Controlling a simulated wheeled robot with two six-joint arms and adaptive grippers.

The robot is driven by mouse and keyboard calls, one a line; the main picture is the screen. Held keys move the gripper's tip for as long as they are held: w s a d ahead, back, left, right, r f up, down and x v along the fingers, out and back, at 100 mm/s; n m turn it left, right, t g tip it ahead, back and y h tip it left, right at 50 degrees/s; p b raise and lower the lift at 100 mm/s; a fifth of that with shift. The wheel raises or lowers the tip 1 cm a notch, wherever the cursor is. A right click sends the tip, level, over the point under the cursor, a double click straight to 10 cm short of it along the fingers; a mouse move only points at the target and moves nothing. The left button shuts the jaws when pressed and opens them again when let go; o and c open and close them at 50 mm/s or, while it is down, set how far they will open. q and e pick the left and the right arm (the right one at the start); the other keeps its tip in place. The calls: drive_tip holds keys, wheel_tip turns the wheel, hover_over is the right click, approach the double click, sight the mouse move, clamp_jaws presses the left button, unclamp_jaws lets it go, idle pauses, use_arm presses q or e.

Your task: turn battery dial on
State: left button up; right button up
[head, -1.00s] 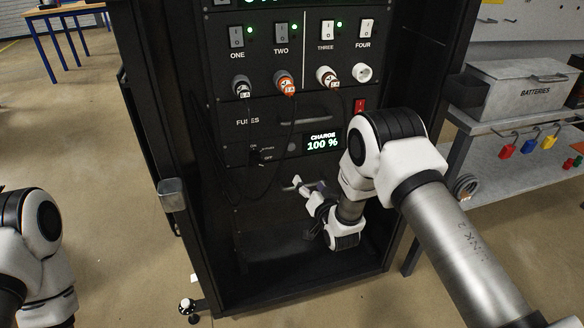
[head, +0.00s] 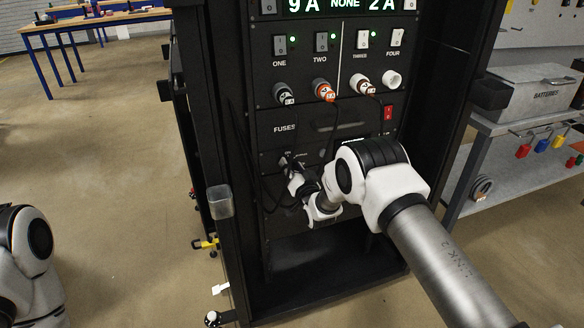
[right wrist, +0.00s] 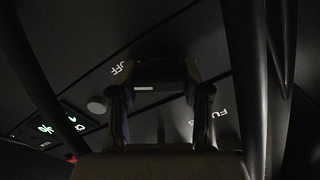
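The battery dial (right wrist: 160,72) is a dark knob with a pale mark, on the rack's black front panel below the fuses section. The OFF label (right wrist: 122,70) reads beside it in the right wrist view. My right gripper (right wrist: 161,98) has its two fingers apart, one on each side of the dial. I cannot tell whether they touch it. In the head view, my right gripper (head: 291,168) is at the dial's panel and mostly covers the dial. My left arm shows at the lower left edge, but its gripper is out of view.
The charge display (right wrist: 62,130) glows green in the wrist view. The rack's lower bay (head: 320,255) is empty. A batteries box (head: 535,95) stands right.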

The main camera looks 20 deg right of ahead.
drive_tip(key=shift+n, duration=0.4)
drive_tip(key=n+b, duration=0.2)
drive_tip(key=n, duration=0.2)
drive_tip(key=n+b, duration=0.1)
drive_tip(key=n, duration=0.2)
drive_tip(key=n+b, duration=0.1)
drive_tip(key=n, duration=0.2)
drive_tip(key=shift+a+n, duration=0.2)
drive_tip(key=shift+n, duration=0.2)
drive_tip(key=n+b, duration=0.2)
drive_tip(key=n, duration=0.4)
drive_tip(key=shift+a, duration=0.1)
drive_tip(key=n+b, duration=0.1)
drive_tip(key=n, duration=0.5)
drive_tip(key=shift+f+b, duration=0.15)
drive_tip(key=shift+b, duration=0.15)
drive_tip(key=shift+n, duration=0.3)
drive_tip(key=o, duration=1.2)
drive_tip(key=shift+a, duration=0.15)
drive_tip(key=shift+c, duration=0.2)
